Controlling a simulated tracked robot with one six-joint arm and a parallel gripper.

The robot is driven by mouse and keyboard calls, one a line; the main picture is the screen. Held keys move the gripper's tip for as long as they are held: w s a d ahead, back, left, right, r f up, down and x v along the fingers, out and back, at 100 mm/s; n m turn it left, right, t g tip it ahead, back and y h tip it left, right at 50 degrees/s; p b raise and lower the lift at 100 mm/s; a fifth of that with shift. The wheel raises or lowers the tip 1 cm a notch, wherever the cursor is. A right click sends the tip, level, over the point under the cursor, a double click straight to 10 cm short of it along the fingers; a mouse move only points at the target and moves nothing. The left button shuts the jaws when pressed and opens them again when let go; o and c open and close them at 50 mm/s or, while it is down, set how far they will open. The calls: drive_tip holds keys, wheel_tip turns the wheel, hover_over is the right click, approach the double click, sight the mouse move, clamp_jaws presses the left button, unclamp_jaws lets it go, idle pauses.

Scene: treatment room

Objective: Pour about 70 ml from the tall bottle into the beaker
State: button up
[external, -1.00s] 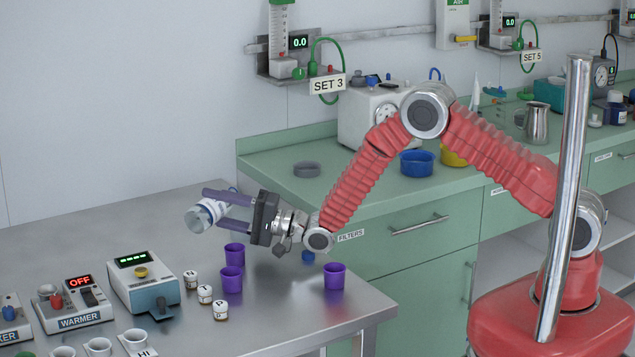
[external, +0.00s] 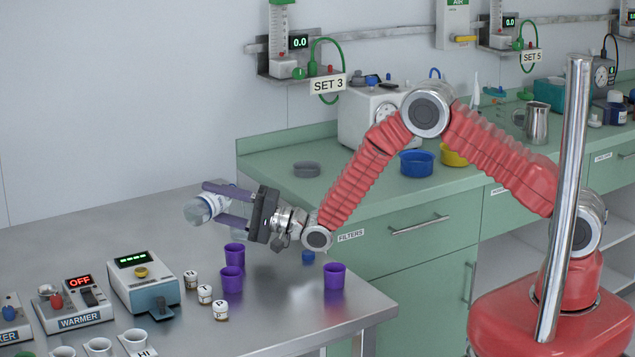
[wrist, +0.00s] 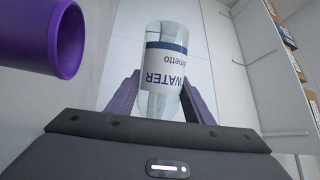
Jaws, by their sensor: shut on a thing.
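My gripper (external: 229,206) is shut on a clear bottle (external: 198,210) and holds it tilted above the steel table. In the wrist view the bottle (wrist: 165,42) sits between my purple fingers (wrist: 161,98). Its white and blue label reads WATER upside down, and the bottle narrows toward my palm. The bottle's mouth is hidden, and I cannot tell whether liquid flows out. Beside my gripper in the external view is a faint clear shape, partly covered by the gripper; I cannot tell whether it is the beaker.
Purple cups stand below my gripper (external: 232,279) and to its right (external: 334,276); one purple cup (wrist: 67,40) shows at upper left in the wrist view. Small white jars (external: 205,294), a grey-blue device (external: 143,283) and a warmer (external: 74,306) occupy the front left. The table's back left is clear.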

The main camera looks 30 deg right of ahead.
drive_tip(key=shift+s+a, duration=0.1)
drive_tip(key=shift+a, duration=0.05)
drive_tip(key=shift+s+a+r, duration=0.15)
drive_tip(key=shift+a, duration=0.05)
drive_tip(key=shift+s+a, duration=0.1)
drive_tip(key=shift+a, duration=0.05)
drive_tip(key=shift+r+m+t+p, duration=0.3)
drive_tip(key=shift+m+p, duration=0.2)
idle(1.3)
drive_tip(key=shift+a, duration=0.15)
idle(0.4)
